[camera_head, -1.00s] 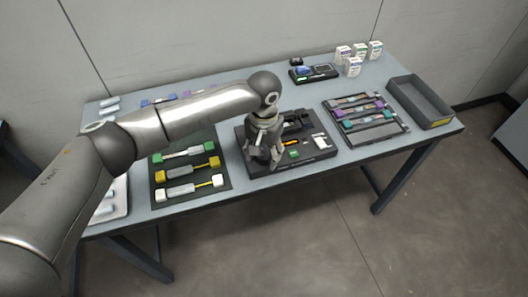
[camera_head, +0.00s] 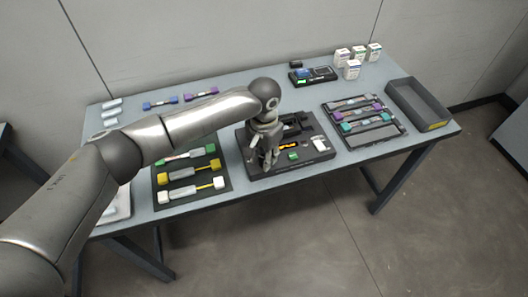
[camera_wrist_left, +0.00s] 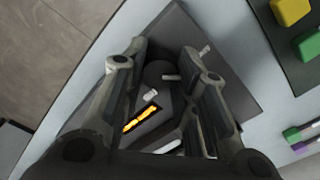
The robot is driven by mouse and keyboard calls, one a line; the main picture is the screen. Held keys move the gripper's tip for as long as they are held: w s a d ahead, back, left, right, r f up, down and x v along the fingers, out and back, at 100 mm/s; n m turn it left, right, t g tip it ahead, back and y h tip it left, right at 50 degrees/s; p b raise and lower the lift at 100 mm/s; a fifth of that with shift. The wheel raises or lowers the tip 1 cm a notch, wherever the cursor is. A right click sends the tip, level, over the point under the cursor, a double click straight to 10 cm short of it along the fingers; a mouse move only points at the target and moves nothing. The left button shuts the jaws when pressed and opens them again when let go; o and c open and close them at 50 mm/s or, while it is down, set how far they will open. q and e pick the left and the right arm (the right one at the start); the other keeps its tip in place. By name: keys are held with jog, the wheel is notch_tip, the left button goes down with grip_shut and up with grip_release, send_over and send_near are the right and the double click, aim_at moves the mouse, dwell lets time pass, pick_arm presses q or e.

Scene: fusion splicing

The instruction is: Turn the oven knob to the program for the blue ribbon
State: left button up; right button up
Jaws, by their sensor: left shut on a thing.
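The oven (camera_head: 290,147) is a dark unit with an orange glowing slot on the dark base in the middle of the table. Its glowing slot (camera_wrist_left: 140,119) also shows in the left wrist view. The round dark knob (camera_wrist_left: 157,71), with a pale mark beside it, sits between my left fingers. My left gripper (camera_head: 267,159) points down at the left part of the base and is shut on the knob; its fingers (camera_wrist_left: 163,82) flank it in the wrist view. The blue-ended ribbon (camera_head: 160,103) lies at the back left of the table. My right gripper is not in view.
A dark mat (camera_head: 222,177) with green, white and yellow-ended pieces lies left of the base. A rack (camera_head: 400,129) of purple and teal-ended pieces and an open grey bin (camera_head: 440,112) stand right. Small white boxes (camera_head: 352,70) stand at the back right.

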pick_arm(q)
jog(key=m+p, duration=0.2)
jog(key=m, duration=0.2)
jog(key=shift+r+m+p, duration=0.15)
jog(key=shift+m+p, duration=0.15)
jog(key=m+p, duration=0.1)
jog(key=m, duration=0.3)
jog(key=shift+m, duration=0.3)
jog(key=m+p, duration=0.1)
jog(key=m, duration=0.9)
jog(key=shift+m, duration=0.3)
jog(key=o, duration=1.1)
jog(key=shift+c, duration=0.2)
